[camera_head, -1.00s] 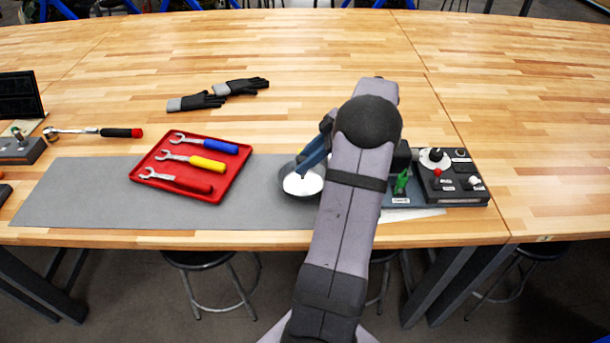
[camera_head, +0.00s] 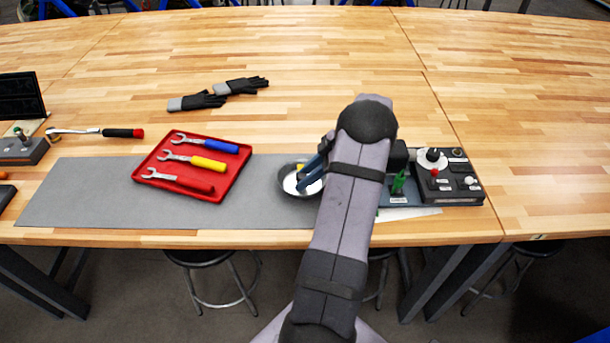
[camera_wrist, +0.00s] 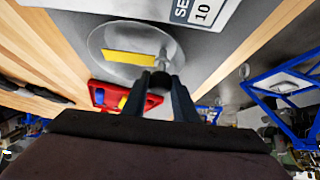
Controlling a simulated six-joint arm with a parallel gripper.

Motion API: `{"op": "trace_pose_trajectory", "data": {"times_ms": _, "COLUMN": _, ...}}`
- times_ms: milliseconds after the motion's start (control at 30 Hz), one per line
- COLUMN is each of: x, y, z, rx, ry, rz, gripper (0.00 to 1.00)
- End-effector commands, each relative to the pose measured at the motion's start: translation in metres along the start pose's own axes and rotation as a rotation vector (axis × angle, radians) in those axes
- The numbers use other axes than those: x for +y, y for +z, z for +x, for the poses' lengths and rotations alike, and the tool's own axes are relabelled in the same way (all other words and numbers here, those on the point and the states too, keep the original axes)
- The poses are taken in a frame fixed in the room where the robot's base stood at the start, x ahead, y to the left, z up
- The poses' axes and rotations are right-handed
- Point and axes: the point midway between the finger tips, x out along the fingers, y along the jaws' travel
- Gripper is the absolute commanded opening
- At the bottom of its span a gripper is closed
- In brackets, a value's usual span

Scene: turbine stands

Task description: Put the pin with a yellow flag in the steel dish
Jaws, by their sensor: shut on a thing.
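The steel dish (camera_head: 282,188) is round with a white-looking inside and stands on the right part of the grey mat. It also shows in the wrist view (camera_wrist: 97,45). My gripper (camera_head: 312,178) is over the dish's right side, partly behind my arm. In the wrist view my gripper (camera_wrist: 161,82) is shut on the pin (camera_wrist: 163,62), close to the dish. The yellow flag (camera_wrist: 130,58) sticks out left across the dish; it shows small at the dish's far side in the head view (camera_head: 300,167). I cannot tell whether the pin touches the dish.
A red tray (camera_head: 222,191) with several wrenches lies left of the dish. Gloves (camera_head: 215,95) lie behind. The grey mat (camera_head: 90,195) is clear at left.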

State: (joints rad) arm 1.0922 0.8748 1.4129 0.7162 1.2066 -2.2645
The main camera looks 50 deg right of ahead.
Motion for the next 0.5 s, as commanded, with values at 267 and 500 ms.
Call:
{"op": "trace_pose_trajectory", "data": {"times_ms": 267, "x": 0.0001, "y": 0.0014, "z": 0.0016, "rx": 0.0, "ry": 0.0, "rz": 0.0, "gripper": 0.35}}
{"op": "trace_pose_trajectory", "data": {"times_ms": 500, "x": 0.0, "y": 0.0012, "z": 0.0014, "rx": 0.0, "ry": 0.0, "rz": 0.0, "gripper": 0.44}}
